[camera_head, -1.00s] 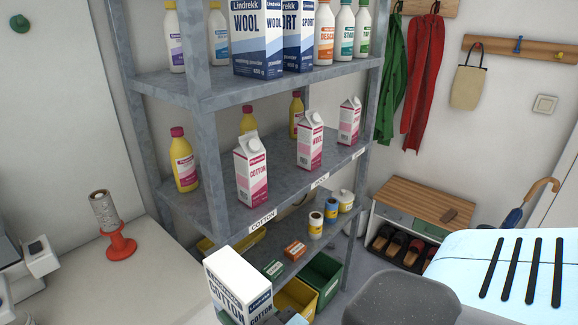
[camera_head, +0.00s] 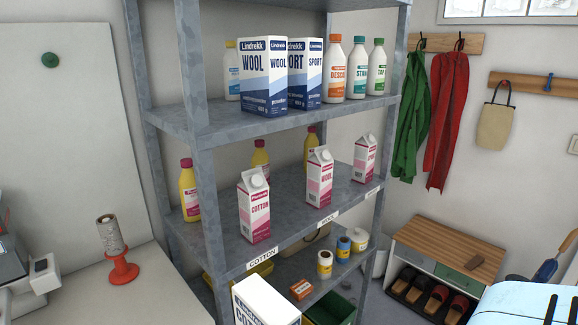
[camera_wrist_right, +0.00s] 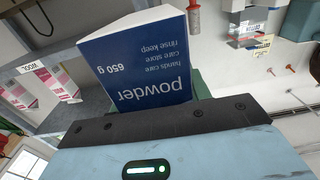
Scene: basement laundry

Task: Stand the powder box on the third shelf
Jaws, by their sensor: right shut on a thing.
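The powder box (camera_head: 262,304), white with dark blue COTTON lettering, is at the bottom edge of the head view, in front of the shelf rack, its lower part cut off. In the right wrist view its blue and white side (camera_wrist_right: 140,65) reads "powder", upside down. My right gripper (camera_wrist_right: 160,112) is shut on this box; its fingertips are largely hidden. The rack's upper visible shelf (camera_head: 215,128) holds a WOOL box (camera_head: 263,78), a SPORT box (camera_head: 305,75) and several bottles; its front left stretch is bare. My left gripper is out of view.
The shelf below (camera_head: 290,228) holds pink and white cartons (camera_head: 254,208) and yellow bottles (camera_head: 188,190), with COTTON and WOOL labels on its edge. A rack post (camera_head: 190,70) stands front left. A white worktop (camera_head: 150,295) is at left, a shoe bench (camera_head: 450,247) at right.

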